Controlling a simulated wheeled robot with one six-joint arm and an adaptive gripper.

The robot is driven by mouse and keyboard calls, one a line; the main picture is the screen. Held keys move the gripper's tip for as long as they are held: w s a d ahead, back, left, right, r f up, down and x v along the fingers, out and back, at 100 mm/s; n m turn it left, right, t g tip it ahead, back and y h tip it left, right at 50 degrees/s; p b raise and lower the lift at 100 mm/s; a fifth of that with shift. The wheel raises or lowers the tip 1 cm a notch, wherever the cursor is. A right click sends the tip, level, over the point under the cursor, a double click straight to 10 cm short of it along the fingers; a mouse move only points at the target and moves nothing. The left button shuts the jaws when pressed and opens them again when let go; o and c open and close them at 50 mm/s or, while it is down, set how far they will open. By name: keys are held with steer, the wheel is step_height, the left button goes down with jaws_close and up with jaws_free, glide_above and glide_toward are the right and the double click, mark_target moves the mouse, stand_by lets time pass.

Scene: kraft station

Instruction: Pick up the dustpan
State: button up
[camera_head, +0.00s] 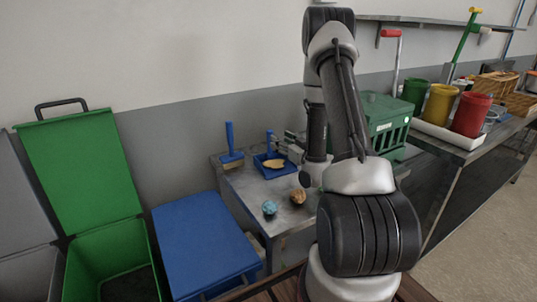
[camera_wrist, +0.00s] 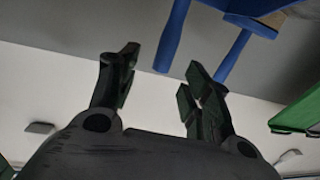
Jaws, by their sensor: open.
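The blue dustpan (camera_head: 266,173) lies on the metal table with a tan patch in its pan, and its handle stands upright at the back. My gripper (camera_head: 287,146) is just right of that handle and partly hidden by my arm in the head view. In the wrist view my gripper (camera_wrist: 160,82) is open and empty. A thick blue handle, likely the dustpan's (camera_wrist: 174,35), is beyond the fingertips, near the gap between them. I cannot tell whether it is touched.
A blue hand brush (camera_head: 231,148) stands left of the dustpan; it also shows in the wrist view (camera_wrist: 233,56). Blue (camera_head: 269,208) and brown (camera_head: 298,196) crumpled balls lie in front. A green crate (camera_head: 385,122) stands right, and blue and green bins (camera_head: 205,240) stand left.

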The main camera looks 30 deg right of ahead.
mark_target(270, 133)
steer(key=w, duration=0.2)
steer(key=w+a, duration=0.1)
steer(key=w, duration=0.4)
steer(key=shift+w+a+r, duration=0.15)
steer(key=shift+a+r, duration=0.05)
steer(key=shift+r, duration=0.05)
jaws_close()
